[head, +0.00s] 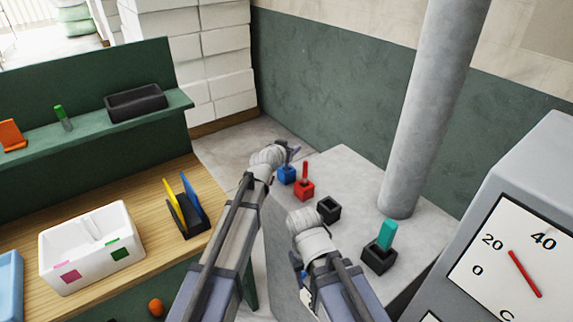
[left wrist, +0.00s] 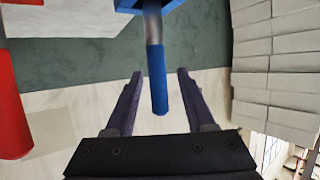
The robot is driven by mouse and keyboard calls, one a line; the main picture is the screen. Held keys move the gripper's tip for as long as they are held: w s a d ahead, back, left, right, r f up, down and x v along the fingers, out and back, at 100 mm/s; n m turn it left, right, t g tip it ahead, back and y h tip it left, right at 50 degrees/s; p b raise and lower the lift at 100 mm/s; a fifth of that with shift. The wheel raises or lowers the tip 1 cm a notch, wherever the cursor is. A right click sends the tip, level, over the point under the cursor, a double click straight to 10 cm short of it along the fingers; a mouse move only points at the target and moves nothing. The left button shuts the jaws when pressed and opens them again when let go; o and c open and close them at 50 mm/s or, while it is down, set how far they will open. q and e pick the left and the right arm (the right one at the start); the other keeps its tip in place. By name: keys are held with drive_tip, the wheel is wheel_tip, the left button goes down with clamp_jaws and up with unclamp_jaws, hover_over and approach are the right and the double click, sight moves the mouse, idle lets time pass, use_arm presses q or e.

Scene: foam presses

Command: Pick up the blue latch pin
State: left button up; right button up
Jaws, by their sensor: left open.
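The blue latch pin stands in a blue block (head: 287,176) at the far left corner of the grey concrete top. In the head view my left gripper (head: 291,153) is over that block and hides most of the pin. In the left wrist view the blue pin (left wrist: 157,80) has a blue grip sleeve on a grey shaft, rising out of the blue block (left wrist: 140,5). The open fingers of my left gripper (left wrist: 160,95) are on either side of the sleeve's end, with a gap on both sides. My right arm is in the head view, but its fingers do not show.
Beside the blue block stands a red pin in a red block (head: 304,190). Nearer are an empty black block (head: 328,209) and a teal pin (head: 386,234) in a black block. A grey pillar (head: 425,110) rises behind. A wooden bench (head: 150,205) is at left.

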use_arm(q)
clamp_jaws()
idle(0.6)
